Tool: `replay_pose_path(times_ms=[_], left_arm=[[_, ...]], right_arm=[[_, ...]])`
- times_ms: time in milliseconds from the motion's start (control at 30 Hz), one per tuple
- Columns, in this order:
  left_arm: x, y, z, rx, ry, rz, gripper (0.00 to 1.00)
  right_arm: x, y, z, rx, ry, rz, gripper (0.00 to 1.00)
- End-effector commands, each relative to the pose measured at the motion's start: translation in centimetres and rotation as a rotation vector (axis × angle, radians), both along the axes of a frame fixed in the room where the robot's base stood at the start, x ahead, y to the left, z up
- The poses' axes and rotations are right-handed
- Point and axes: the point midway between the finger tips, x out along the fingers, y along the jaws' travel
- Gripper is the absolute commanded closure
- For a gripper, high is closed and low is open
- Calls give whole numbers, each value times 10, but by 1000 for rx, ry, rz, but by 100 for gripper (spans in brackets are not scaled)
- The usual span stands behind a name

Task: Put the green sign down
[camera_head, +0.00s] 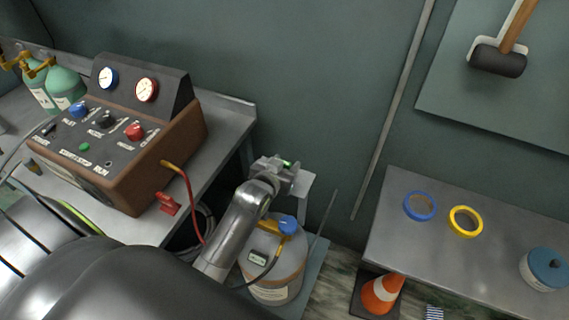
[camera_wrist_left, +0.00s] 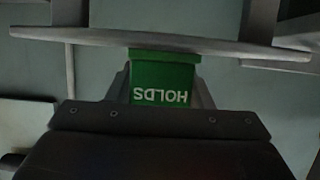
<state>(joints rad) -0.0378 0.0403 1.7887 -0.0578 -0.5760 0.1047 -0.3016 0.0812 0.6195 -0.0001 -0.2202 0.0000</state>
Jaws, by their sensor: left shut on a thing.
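The green sign shows in the left wrist view (camera_wrist_left: 163,82), with the upside-down word HOLDS on its face. In the head view only a small green piece of it (camera_head: 288,164) shows at the tip of my left gripper (camera_head: 280,174). My left gripper is shut on the sign, and its fingers flank the sign in the wrist view. It is above and behind a pale tank (camera_head: 268,283) with a blue knob (camera_head: 287,224). The rest of the sign is hidden by the gripper in the head view. My right gripper is not in view.
A brown charging machine (camera_head: 138,185) with two gauges stands on the left bench. A grey table (camera_head: 471,262) at right holds blue (camera_head: 408,209) and yellow tape rolls (camera_head: 455,229) and a blue-lidded can (camera_head: 541,284). An orange cone (camera_head: 380,295) stands below. Table space near the tapes is free.

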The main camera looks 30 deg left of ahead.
Motion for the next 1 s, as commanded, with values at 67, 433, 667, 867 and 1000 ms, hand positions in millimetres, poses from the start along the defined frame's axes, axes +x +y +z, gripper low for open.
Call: replay_pose_path(times_ms=[67,433,667,867,1000], left_arm=[[0,0,-3,0,0,0,76],[0,0,-2,0,0,0,31],[-4,0,2,-1,0,0,31],[-30,-2,12,-3,0,1,31],[-55,-3,22,-2,1,2,31]], right_arm=[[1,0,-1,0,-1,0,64],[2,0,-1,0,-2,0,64],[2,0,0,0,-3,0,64],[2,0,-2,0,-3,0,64],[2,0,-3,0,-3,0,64]])
